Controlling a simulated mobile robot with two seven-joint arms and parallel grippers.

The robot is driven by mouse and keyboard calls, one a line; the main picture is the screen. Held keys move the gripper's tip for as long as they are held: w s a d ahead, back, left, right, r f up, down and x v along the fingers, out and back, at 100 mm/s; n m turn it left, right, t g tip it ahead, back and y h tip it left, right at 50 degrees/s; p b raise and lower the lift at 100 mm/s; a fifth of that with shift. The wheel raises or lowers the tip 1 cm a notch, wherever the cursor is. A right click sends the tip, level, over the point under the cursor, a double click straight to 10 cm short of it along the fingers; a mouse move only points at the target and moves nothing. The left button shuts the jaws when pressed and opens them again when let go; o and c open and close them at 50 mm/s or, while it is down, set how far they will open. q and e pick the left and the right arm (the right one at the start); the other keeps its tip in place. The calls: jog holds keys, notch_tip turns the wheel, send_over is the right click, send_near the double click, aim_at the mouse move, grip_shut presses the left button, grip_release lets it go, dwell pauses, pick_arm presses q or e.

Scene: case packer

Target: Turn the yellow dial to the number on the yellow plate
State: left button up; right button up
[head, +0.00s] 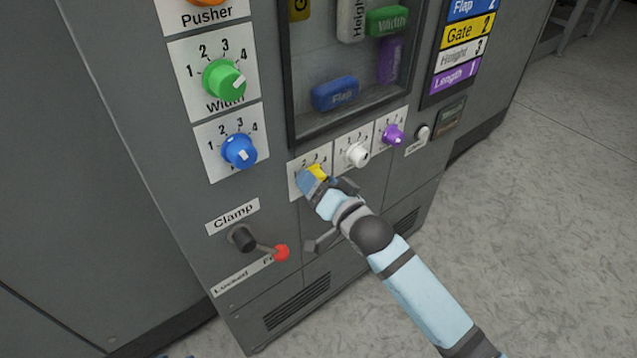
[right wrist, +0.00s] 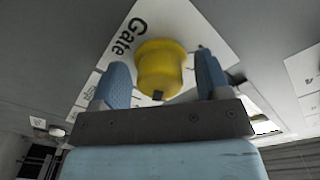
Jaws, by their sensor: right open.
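The yellow dial (head: 318,172) sits on a white scale panel (head: 294,183) below the window, mostly hidden by my right gripper (head: 322,183) in the head view. In the right wrist view the yellow dial (right wrist: 160,68) stands between the two open blue fingers of my right gripper (right wrist: 161,85), with a gap at each side. The label "Gate" is beside it. The pointer's setting cannot be read clearly. The yellow plate (head: 468,33) at the upper right reads "Gate 2". My left gripper is not in view.
A blue dial (head: 239,151) and green dial (head: 224,80) are to the left. A white dial (head: 352,155) and purple dial (head: 393,134) are just right of the yellow one. A clamp lever with a red knob (head: 281,252) sticks out below left.

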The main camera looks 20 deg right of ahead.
jog(key=shift+c, duration=0.3)
jog(key=shift+s, duration=0.1)
jog(key=c, duration=0.8)
